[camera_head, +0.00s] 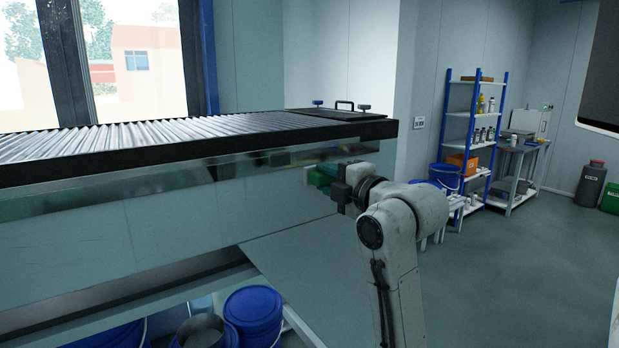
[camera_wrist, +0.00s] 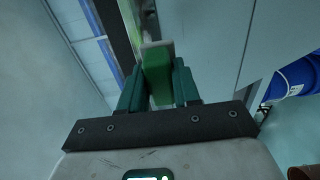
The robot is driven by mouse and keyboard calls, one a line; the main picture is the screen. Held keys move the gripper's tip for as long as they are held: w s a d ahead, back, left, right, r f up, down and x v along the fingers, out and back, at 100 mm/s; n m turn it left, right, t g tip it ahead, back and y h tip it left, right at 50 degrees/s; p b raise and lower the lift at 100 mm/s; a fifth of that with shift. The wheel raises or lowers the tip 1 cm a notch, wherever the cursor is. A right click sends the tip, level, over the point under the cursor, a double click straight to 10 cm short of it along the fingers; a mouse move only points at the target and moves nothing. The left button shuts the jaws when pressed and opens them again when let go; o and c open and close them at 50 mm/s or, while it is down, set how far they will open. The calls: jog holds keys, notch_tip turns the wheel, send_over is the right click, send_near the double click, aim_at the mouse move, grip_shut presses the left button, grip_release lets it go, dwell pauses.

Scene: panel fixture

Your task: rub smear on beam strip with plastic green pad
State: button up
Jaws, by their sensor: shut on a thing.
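The plastic green pad (camera_head: 320,178) is held in my gripper (camera_head: 336,185) near the right part of the fixture's front. In the wrist view the pad (camera_wrist: 158,72) sits between the two dark green fingers of my gripper (camera_wrist: 158,84), with a paler edge at its far end. The beam strip (camera_head: 150,184) is a shiny, mirror-like band under the fixture's black rim. The pad is close to the strip's lower right part; I cannot tell whether they touch. Greenish and brownish patches show on the strip, but I cannot tell smear from reflection.
The ribbed fixture top (camera_head: 180,133) has a black rim (camera_head: 250,141) and a dark handled plate (camera_head: 325,115) at its right end. Blue buckets (camera_head: 253,312) stand below. A blue-framed shelf (camera_head: 475,125) stands at the back right, with open floor in front.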

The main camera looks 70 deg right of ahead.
jog(key=shift+s+d+r, duration=0.1)
jog(key=shift+s+r, duration=0.1)
jog(key=shift+r, duration=0.5)
jog(key=shift+x, duration=2.9)
jog(key=shift+x, duration=0.9)
jog(key=shift+r, duration=0.1)
jog(key=shift+s+d+b, duration=0.2)
jog(key=shift+s+d, duration=0.35)
jog(key=shift+d, duration=0.2)
jog(key=shift+s+d+b, duration=0.2)
jog(key=shift+s+d, duration=0.3)
jog(key=shift+d, duration=0.3)
jog(key=shift+s+d, duration=0.1)
jog(key=shift+d, duration=0.05)
jog(key=shift+s+d+b, duration=0.4)
jog(key=shift+s+d, duration=0.45)
jog(key=shift+d, duration=0.7)
jog(key=shift+s+d+b, duration=0.45)
jog(key=shift+s+d, duration=0.45)
jog(key=shift+d, duration=0.6)
jog(key=shift+s+d+b, duration=0.4)
jog(key=shift+s+d, duration=0.45)
jog(key=shift+d, duration=0.7)
jog(key=shift+s, duration=0.1)
